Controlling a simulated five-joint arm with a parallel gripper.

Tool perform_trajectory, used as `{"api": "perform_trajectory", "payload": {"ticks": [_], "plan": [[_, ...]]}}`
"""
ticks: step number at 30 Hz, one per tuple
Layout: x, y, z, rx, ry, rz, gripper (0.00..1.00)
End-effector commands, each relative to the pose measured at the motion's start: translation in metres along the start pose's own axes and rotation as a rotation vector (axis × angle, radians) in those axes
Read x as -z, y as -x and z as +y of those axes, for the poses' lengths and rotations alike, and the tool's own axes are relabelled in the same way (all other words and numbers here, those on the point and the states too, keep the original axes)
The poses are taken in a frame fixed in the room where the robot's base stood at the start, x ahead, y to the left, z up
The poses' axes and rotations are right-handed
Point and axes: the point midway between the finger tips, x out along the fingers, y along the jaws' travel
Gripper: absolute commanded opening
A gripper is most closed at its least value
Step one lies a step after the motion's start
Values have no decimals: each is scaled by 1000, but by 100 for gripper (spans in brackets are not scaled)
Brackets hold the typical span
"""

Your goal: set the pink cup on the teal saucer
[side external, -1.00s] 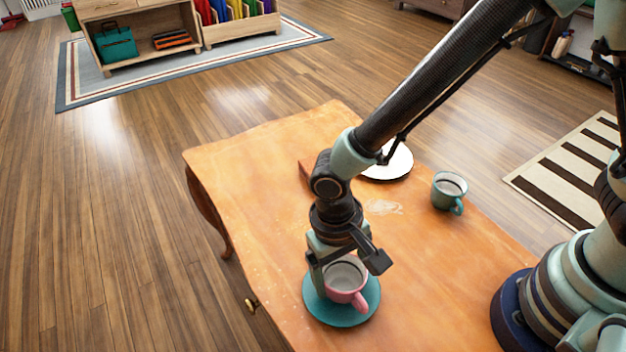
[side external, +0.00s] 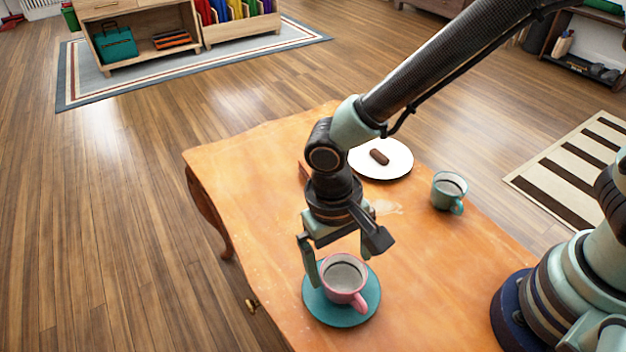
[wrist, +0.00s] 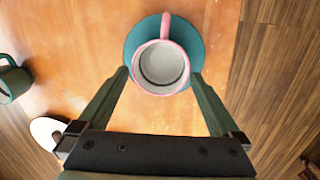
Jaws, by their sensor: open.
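The pink cup (side external: 344,279) stands upright on the teal saucer (side external: 341,315) near the table's front edge. In the wrist view the cup (wrist: 162,65) sits on the saucer (wrist: 192,40) with its handle pointing to the top. My gripper (side external: 338,268) is open, above and around the back of the cup.
A teal cup (side external: 449,191) stands at the table's right. A white plate (side external: 396,163) with a brown item (side external: 379,156) is at the back. A wooden block edge shows behind my arm. The table's (side external: 250,165) left part is clear.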

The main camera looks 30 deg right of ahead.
Motion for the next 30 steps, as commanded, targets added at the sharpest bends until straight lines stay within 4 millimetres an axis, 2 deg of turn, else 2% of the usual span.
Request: {"api": "perform_trajectory", "payload": {"ticks": [3,9,17,20,23,27,30], "plan": [[1,28,-1,6,0,5,100],[0,62,-1,3,0,3,100],[4,83,4,11,-1,7,100],[14,96,22,45,-3,34,100],[30,115,53,97,1,91,100],[46,140,110,156,12,205,100],[51,153,150,174,20,297,100]]}}
